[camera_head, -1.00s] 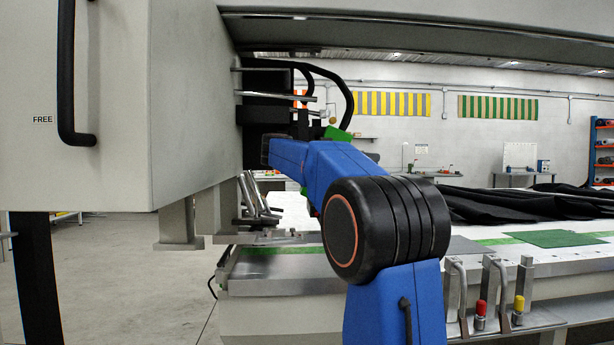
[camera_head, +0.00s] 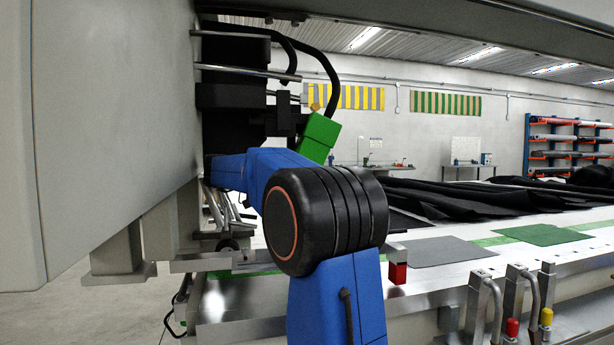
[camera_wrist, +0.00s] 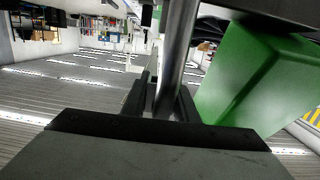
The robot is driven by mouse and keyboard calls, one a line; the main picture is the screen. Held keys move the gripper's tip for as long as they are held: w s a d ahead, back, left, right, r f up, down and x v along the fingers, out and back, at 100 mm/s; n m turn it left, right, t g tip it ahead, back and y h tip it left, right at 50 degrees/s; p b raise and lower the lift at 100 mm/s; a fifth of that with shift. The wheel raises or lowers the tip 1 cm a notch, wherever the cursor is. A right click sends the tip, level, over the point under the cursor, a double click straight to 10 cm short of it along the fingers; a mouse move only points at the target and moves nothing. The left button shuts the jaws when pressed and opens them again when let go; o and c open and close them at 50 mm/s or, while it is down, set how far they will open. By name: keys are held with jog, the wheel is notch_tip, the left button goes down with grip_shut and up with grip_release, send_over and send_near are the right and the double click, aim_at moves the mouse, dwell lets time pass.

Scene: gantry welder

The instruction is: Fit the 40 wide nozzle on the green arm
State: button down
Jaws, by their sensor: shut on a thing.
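In the wrist view my gripper (camera_wrist: 160,98) is shut on a grey metal tube (camera_wrist: 178,50), which I take as the nozzle; no size mark can be read. A green block (camera_wrist: 258,80) of the green arm fills the right side of this view, close beside the tube. Whether they touch cannot be told. In the head view the green block (camera_head: 318,137) hangs tilted under the black machine head, just above my blue arm.
A big grey cabinet (camera_head: 100,150) stands close on the left. Metal rods (camera_head: 245,71) and black hoses (camera_head: 325,70) surround the machine head. A red piece (camera_head: 398,273) shows beside my arm. Bent metal tubes with red (camera_head: 512,326) and yellow (camera_head: 546,316) parts stand at the front edge.

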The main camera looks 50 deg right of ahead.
jog(key=shift+f, duration=1.95)
jog(key=shift+f, duration=1.9)
jog(key=c, duration=1.3)
grip_release()
jog(key=shift+c, duration=0.2)
notch_tip(320, 180, up, 10)
